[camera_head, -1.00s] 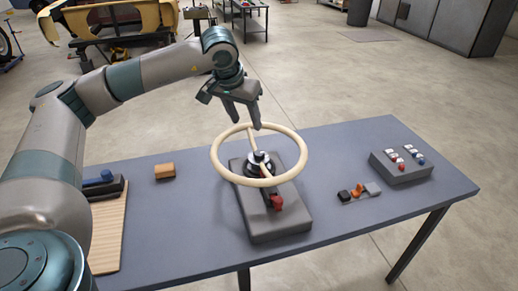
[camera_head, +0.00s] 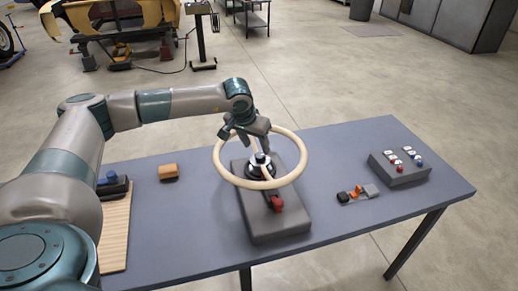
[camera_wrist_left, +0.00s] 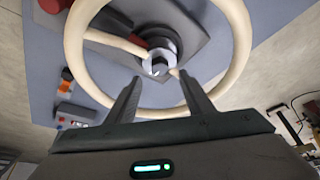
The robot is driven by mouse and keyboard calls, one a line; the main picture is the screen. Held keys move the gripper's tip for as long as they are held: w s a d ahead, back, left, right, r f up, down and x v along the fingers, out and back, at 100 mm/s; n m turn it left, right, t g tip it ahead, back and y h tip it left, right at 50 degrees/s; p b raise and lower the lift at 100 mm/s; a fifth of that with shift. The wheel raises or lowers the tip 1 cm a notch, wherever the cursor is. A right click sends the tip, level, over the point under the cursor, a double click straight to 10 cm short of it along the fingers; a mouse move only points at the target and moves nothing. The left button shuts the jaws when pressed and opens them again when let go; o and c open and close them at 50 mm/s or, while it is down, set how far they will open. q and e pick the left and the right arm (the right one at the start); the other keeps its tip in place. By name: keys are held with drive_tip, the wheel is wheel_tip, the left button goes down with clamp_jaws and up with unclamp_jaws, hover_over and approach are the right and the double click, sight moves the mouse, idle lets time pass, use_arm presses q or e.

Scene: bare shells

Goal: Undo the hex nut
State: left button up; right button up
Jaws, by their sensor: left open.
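The hex nut (camera_head: 260,158) sits at the hub of a cream steering wheel (camera_head: 262,185) on a dark grey block (camera_head: 282,228). In the left wrist view the nut (camera_wrist_left: 158,66) shows as a small bright metal piece on a round silver hub. My left gripper (camera_head: 248,143) is over the far part of the wheel, close to the hub. In the left wrist view its two fingers (camera_wrist_left: 161,80) are apart with nothing between them, and their tips point toward the nut, seemingly a little short of it. My right gripper is not in view.
A button box (camera_head: 402,170) and a small switch piece (camera_head: 357,194) lie to the right. An orange-brown block (camera_head: 169,172) and a wooden board (camera_head: 115,235) are to the left. Bare table lies between them.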

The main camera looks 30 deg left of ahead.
sight(260, 155)
use_arm(q)
drive_tip(key=p+x, duration=0.1)
drive_tip(key=x, duration=0.3)
drive_tip(key=shift+p+x, duration=0.35)
drive_tip(key=shift+x, duration=0.55)
drive_tip(key=shift+c, duration=1)
drive_tip(key=c, duration=0.8)
